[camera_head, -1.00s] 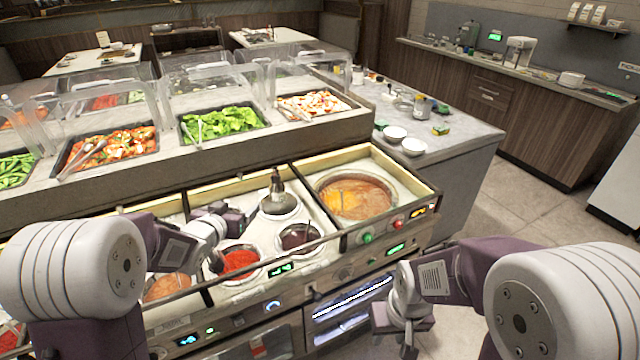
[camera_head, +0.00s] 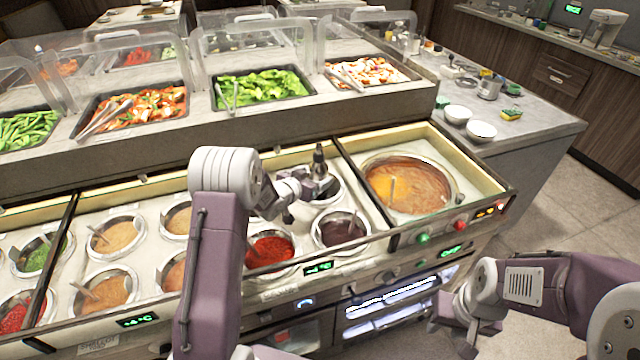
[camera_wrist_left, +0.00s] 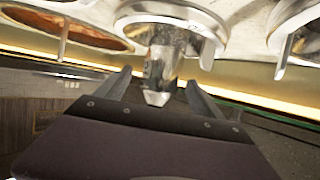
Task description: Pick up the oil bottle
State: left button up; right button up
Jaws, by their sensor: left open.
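The oil bottle (camera_head: 319,163), a metal bottle with a dark narrow top, stands upright in a round well at the back of the counter, left of the large soup pot. My left gripper (camera_head: 308,188) is at the bottle's left front side in the head view and partly covers it. In the left wrist view the bottle's shiny neck and tip (camera_wrist_left: 161,70) show between the two spread fingers of my left gripper (camera_wrist_left: 162,92). I cannot tell whether either finger touches it. My right gripper (camera_head: 452,322) hangs in front of the counter, far from the bottle; its jaws are unclear.
The soup pot (camera_head: 408,183) with a ladle is right of the bottle. Red sauce (camera_head: 270,250) and dark sauce (camera_head: 340,229) wells lie in front. A divider (camera_head: 362,186) stands between bottle and pot. Behind are food trays under clear guards (camera_head: 235,62).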

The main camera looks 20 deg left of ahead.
pick_arm(q)
jog(key=shift+x, duration=0.85)
jog(key=shift+w, duration=0.15)
jog(key=x, duration=0.4)
jog(key=shift+w, duration=0.4)
grip_shut()
